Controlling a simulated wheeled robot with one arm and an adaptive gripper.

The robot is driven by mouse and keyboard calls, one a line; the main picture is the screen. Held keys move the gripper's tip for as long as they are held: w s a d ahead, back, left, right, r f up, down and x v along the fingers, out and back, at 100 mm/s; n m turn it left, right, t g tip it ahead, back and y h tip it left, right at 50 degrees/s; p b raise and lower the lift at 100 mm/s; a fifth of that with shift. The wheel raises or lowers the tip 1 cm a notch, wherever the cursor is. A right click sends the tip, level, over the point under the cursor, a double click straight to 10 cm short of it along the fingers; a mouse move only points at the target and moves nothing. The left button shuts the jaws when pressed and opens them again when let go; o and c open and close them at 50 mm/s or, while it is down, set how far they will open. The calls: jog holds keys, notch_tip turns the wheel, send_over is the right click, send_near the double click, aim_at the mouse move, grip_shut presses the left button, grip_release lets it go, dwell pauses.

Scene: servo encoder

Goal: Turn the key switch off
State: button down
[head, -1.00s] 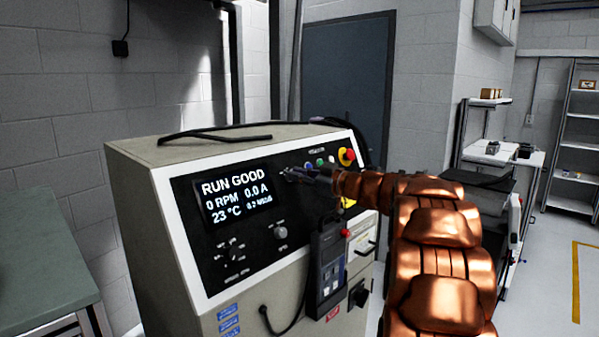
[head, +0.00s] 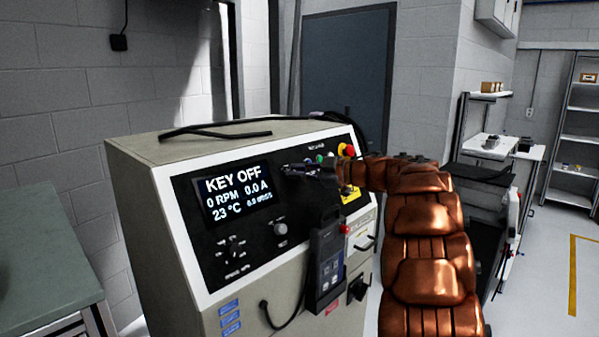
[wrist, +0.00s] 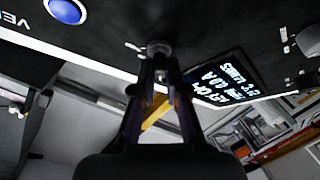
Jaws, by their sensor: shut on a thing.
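The key switch (wrist: 157,47) shows in the wrist view as a small round metal part on the black panel. My gripper (wrist: 160,65) is shut on it, one finger on each side; the fingers hide part of it. In the head view my gripper (head: 292,170) is against the panel, just right of the display, and covers the switch. The display (head: 237,192) reads KEY OFF, 0 RPM, 0.0 A and 23 °C. It also shows upside down in the wrist view (wrist: 228,82).
The grey cabinet (head: 135,190) carries the panel. A red emergency button (head: 349,150) and small coloured buttons sit near my gripper. A grey handheld unit (head: 327,268) hangs on the front below. A green-topped table (head: 45,250) stands at the left.

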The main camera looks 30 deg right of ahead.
jog(key=c, duration=1.2)
grip_release()
jog(key=v, duration=1.2)
